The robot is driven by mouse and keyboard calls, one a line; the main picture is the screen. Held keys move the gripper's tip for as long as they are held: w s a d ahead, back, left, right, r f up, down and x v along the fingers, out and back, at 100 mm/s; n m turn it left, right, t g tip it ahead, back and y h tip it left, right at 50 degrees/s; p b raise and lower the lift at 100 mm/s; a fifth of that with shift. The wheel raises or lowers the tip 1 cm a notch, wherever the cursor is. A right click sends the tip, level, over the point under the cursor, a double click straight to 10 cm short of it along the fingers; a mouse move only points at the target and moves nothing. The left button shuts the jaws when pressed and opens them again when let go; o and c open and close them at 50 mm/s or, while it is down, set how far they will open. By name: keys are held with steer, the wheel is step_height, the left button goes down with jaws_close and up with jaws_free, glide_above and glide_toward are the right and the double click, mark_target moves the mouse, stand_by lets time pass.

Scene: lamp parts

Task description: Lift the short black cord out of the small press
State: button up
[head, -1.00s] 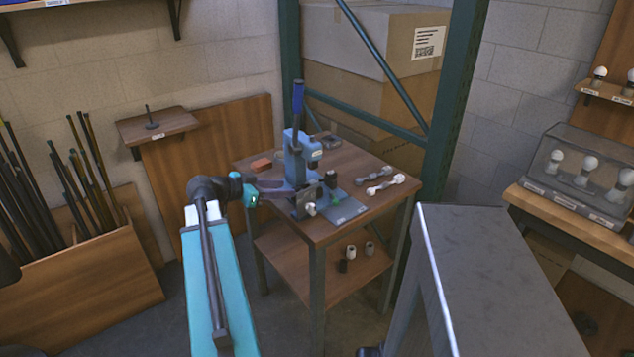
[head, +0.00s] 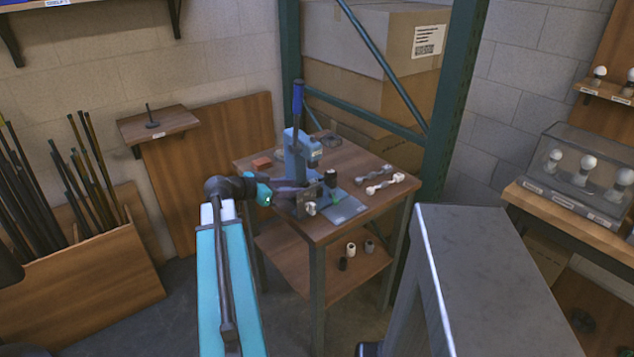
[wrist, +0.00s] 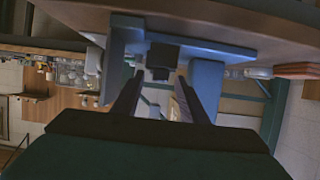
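The small blue press (head: 300,160) with its upright blue lever stands on the wooden table. A small black piece (head: 330,178), which looks like the short black cord, sits upright at the front of the press above its base plate. In the wrist view a dark blocky piece (wrist: 160,56), probably the same one, shows ahead of and between my fingertips. My gripper (wrist: 157,82) is open, with a gap between its fingers, and nothing is clearly clasped. In the head view my gripper (head: 312,189) is beside the press at its left front; its fingertips are hard to make out.
A green rack post (head: 455,100) rises behind.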

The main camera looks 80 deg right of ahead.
jaws_close()
steer(key=shift+r, duration=0.15)
steer(key=f+b+v, duration=0.1)
steer(key=b+v, duration=0.1)
steer(key=v, duration=0.7)
steer(key=w+a+f+b+v, duration=0.1)
steer(key=f+b+v, duration=0.1)
steer(key=v, duration=0.6)
steer(key=shift+w+a+f, duration=0.2)
steer(key=shift+w+a, duration=0.05)
steer(key=shift+w, duration=0.15)
